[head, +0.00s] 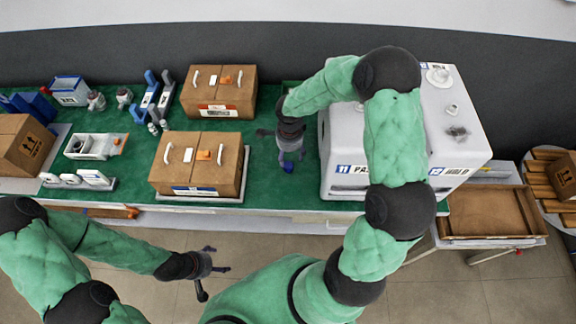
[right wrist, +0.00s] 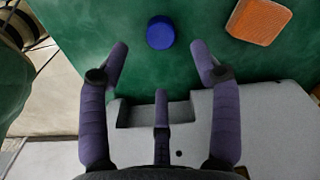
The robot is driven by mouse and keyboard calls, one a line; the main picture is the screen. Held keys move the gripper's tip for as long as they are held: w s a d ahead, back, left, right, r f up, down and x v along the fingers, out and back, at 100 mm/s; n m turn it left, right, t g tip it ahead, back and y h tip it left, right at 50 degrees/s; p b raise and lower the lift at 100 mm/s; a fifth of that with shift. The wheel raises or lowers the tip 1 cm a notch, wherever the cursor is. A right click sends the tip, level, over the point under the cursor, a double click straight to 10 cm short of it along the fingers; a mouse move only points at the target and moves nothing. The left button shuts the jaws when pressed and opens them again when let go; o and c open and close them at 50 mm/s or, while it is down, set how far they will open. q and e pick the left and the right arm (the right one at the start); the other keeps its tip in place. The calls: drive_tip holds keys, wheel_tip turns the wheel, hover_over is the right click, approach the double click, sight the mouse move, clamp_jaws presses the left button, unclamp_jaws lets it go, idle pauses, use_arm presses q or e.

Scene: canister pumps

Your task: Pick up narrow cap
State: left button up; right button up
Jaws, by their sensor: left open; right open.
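A small round blue cap (right wrist: 160,32) lies on the green tabletop in the right wrist view, ahead of my right gripper (right wrist: 159,68) and centred between its two outer fingers. The gripper is open and empty, with the cap beyond its fingertips and apart from them. In the head view my right gripper (head: 285,146) hangs over the table between the cartons and the white machine, and a blue spot (head: 288,167) shows just below it, likely the same cap. My left gripper (head: 209,270) is open and empty over the floor in front of the table.
An orange block (right wrist: 258,20) lies right of the cap, and a grey slotted fixture (right wrist: 270,120) lies under the fingers. A near carton (head: 170,160) and a far carton (head: 240,92) stand left of my right gripper. A white machine (head: 335,178) stands close on its right.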

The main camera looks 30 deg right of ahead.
sight(288, 165)
drive_tip(key=f, duration=0.3)
drive_tip(key=f+b, duration=0.1)
drive_tip(key=f, duration=0.2)
drive_tip(key=shift+w+a+f, duration=0.1)
drive_tip(key=shift+w+f, duration=0.1)
drive_tip(key=shift+f, duration=0.15)
drive_tip(key=c, duration=0.8)
